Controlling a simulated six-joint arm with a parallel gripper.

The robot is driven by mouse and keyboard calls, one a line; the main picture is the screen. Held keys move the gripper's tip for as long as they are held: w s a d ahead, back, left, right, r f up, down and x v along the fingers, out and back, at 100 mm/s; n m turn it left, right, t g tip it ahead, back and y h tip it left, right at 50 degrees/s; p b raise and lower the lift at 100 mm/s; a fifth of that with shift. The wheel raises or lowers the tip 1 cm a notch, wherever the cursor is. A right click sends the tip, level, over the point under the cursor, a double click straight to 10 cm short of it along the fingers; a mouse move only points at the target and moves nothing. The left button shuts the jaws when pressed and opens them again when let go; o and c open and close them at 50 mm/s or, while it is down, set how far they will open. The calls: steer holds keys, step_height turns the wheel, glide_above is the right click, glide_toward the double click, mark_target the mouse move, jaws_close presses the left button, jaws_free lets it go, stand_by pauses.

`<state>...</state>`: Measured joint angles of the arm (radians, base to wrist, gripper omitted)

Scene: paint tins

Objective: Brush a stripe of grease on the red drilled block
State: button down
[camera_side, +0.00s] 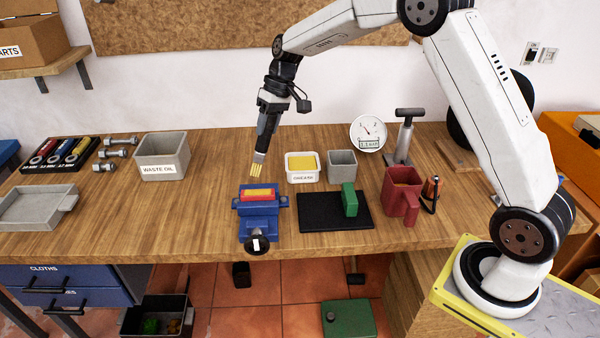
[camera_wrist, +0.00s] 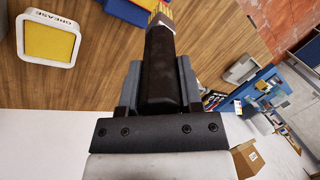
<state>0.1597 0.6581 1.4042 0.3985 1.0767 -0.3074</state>
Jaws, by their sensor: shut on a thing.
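My gripper (camera_side: 270,108) is shut on a brush with a dark handle (camera_side: 266,135) and yellow bristles (camera_side: 257,170). The brush points down, slightly tilted, with its tip a little above and behind the vise. In the wrist view the brush handle (camera_wrist: 160,70) sits between the jaws, bristles at the top edge. The red drilled block (camera_side: 245,196) is held in the blue vise (camera_side: 259,224); a yellow band lies along its top. Its holes cannot be made out. The white grease tub (camera_side: 302,178), filled with yellow grease, stands right of the brush; it also shows in the wrist view (camera_wrist: 48,64).
The waste oil bin (camera_side: 161,158), loose bolts and a grey tray (camera_side: 36,207) are left. Bench between bin and vise is clear.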

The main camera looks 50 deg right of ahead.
steer(key=shift+r, duration=1.15)
steer(key=shift+s+f, duration=0.1)
steer(key=shift+f, duration=0.05)
